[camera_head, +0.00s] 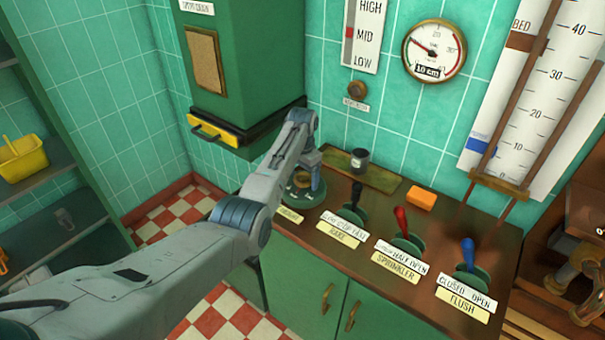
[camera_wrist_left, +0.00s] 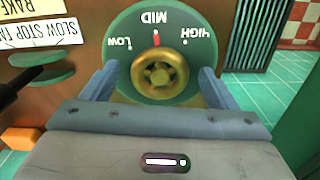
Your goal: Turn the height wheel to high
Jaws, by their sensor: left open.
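The height wheel is a small brass handwheel (camera_wrist_left: 160,72) on a green round dial plate (camera_wrist_left: 128,38) marked LOW, MID and HIGH. Its red pointer (camera_wrist_left: 156,39) points at MID. In the head view the dial (camera_head: 296,196) sits at the left end of the wooden counter, partly hidden by my left arm. My left gripper (camera_wrist_left: 160,78) is open, with one blue-grey finger on each side of the brass wheel; whether they touch it I cannot tell. It also shows above the dial in the head view (camera_head: 310,172). My right gripper is in neither view.
Levers for rake (camera_head: 356,196), sprinkler (camera_head: 401,220) and flush (camera_head: 468,255) stand right of the dial. An orange block (camera_head: 421,200) and a dark cup (camera_head: 359,160) are behind them. A wall height scale (camera_head: 368,35) has its red marker at MID; a round gauge (camera_head: 434,50) reads 10 cm.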

